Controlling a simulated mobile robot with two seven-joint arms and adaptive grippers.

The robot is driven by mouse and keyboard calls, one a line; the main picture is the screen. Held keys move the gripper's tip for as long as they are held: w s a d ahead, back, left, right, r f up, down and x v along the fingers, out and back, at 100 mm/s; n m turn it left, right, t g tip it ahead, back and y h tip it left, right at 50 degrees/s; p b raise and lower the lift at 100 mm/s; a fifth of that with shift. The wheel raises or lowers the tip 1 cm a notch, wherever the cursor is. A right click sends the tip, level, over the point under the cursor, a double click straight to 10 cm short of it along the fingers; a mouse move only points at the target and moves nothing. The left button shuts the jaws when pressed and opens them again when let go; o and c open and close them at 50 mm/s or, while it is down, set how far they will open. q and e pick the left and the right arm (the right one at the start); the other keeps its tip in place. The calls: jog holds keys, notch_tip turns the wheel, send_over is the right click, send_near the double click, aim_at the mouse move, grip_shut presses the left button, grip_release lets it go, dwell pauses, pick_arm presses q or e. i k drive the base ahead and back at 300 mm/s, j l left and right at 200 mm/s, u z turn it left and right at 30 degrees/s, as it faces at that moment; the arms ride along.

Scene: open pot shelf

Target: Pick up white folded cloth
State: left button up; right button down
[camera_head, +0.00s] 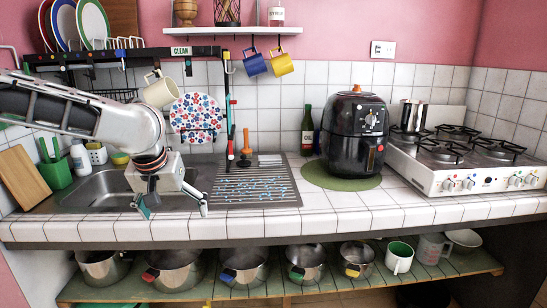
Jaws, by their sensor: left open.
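I cannot make out a white folded cloth for certain. A small pale flat item (269,160) lies at the back of the draining board, too small to identify. My left gripper (173,203) is open and empty, pointing down over the front of the sink area, with its fingers spread apart. It is to the left of and nearer than the pale item. My left arm hides part of the sink and the wall behind. My right gripper is not in view.
The metal sink (90,190) and ribbed draining board (255,190) fill the left counter. A black air fryer (353,135) stands on a green mat (340,183), with a white stove (465,180) to its right. Pots (243,265) stand on the shelf below. A rack (150,53) hangs above the sink.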

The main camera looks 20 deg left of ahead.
aim_at(264, 160)
jog(key=i, duration=1.8)
